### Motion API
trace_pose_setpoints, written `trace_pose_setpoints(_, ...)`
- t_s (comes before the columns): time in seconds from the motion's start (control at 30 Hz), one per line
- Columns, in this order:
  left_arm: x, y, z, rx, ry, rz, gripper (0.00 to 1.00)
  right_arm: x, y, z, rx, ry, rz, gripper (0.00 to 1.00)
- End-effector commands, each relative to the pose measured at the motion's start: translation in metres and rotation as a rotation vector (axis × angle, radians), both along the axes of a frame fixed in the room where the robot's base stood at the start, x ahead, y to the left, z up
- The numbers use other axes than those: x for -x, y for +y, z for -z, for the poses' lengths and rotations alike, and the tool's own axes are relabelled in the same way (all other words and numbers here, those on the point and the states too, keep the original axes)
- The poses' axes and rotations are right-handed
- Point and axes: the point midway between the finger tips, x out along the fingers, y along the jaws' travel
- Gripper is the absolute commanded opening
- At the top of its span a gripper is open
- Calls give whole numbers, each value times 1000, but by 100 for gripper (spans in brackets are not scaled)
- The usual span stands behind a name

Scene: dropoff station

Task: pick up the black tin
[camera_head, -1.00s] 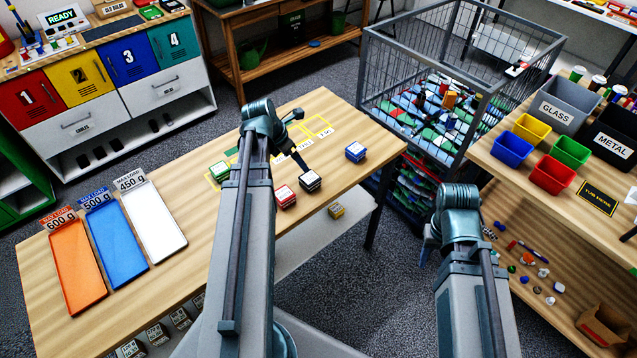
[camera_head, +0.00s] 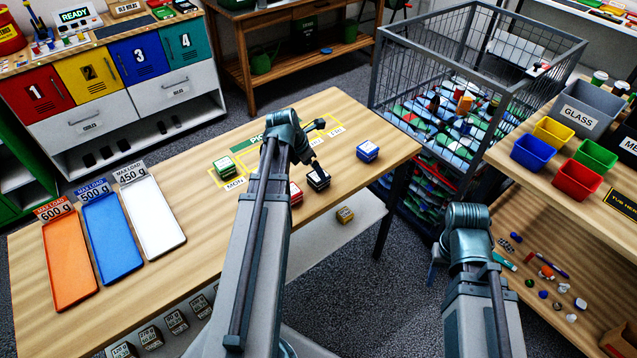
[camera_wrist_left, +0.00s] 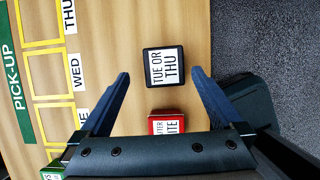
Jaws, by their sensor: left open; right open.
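The black tin (camera_head: 319,180) stands on the wooden table, with a white label on top. In the left wrist view the black tin (camera_wrist_left: 149,69) has a label reading "TUE OR THU" and lies between the tips of my open left gripper (camera_wrist_left: 160,73), touching neither finger. In the head view my left gripper (camera_head: 314,164) is just above the tin, partly hidden by my arm. My right gripper (camera_head: 434,272) hangs empty off the table's right side, its fingers mostly hidden.
A red tin (camera_wrist_left: 167,124) sits close to the black one, under my left gripper. A green tin (camera_head: 225,167) and a blue tin (camera_head: 367,151) stand farther off. A wire cage (camera_head: 480,50) stands beyond the table.

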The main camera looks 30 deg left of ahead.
Motion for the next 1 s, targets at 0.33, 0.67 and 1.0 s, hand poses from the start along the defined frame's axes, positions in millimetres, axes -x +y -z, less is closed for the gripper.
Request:
trace_pose_setpoints(0.33,-9,-10,34,0,0,1,100,0,0,34,0,0,0,50)
trace_pose_setpoints(0.67,-16,-12,48,-1,0,0,100,0,0,48,0,0,0,50)
trace_pose_setpoints(1.0,-16,-12,47,0,0,0,59,0,0,47,0,0,0,50)
